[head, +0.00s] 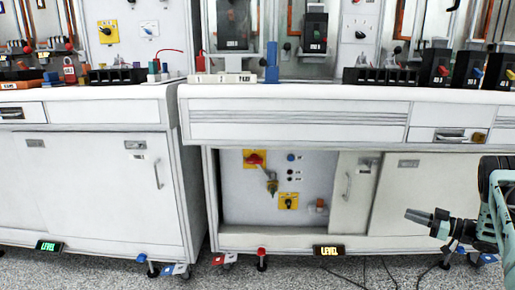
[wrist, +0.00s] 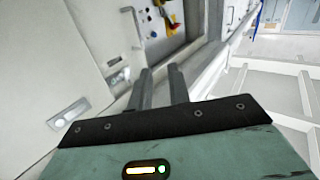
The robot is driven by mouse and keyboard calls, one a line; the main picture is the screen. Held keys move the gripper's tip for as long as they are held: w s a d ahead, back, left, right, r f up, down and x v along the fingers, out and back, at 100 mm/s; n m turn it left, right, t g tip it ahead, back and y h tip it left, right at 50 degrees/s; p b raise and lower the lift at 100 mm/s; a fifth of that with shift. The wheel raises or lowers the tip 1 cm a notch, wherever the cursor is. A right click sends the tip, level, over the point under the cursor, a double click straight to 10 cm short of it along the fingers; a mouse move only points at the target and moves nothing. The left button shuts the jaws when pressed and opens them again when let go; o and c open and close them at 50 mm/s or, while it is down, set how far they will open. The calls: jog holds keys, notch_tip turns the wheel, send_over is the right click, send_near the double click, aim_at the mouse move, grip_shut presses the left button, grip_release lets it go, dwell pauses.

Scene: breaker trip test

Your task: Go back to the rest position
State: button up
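My gripper (head: 428,219) is at the right of the head view, in front of the right cabinet's lower door and below the worktop. Its fingers point left. In the wrist view the two grey fingers (wrist: 162,78) stand apart with a gap between them, and nothing is held. The open cabinet bay (head: 240,212) is left of my gripper in the head view. Its panel carries a red rotary switch on a yellow plate (head: 254,159), a hanging brass-coloured padlock or tag (head: 271,183) and a black switch on a yellow plate (head: 288,201).
The white worktop (head: 300,95) runs above with several breakers (head: 470,68) at the right. A white door (head: 410,205) stands behind my gripper. Levelling feet (head: 262,258) and dark cables (head: 365,270) are on the speckled floor. A left cabinet (head: 90,190) stands beside.

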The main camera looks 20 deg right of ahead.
jog(key=w+a+r+m+h, duration=0.2)
jog(key=w+a+r+h, duration=0.2)
jog(key=w+r, duration=0.25)
jog(key=w+a+r+m+h, duration=0.2)
jog(key=w+a+r+h, duration=0.1)
jog(key=w+r+h, duration=0.3)
jog(key=a+r+m+g+h, duration=0.1)
jog(key=a+r+m+g, duration=0.15)
jog(key=a, duration=0.45)
jog(key=s+a+r+n+g+y, duration=0.15)
jog(key=s+a+n+g, duration=0.8)
jog(key=s+a, duration=3.35)
notch_tip(320, 180, up, 32)
jog(key=m+g+p, duration=0.2)
jog(key=p, duration=2.9)
jog(key=shift+f+m+g+p, duration=0.15)
jog(key=shift+m+g+p, duration=0.15)
jog(key=shift+p, duration=0.05)
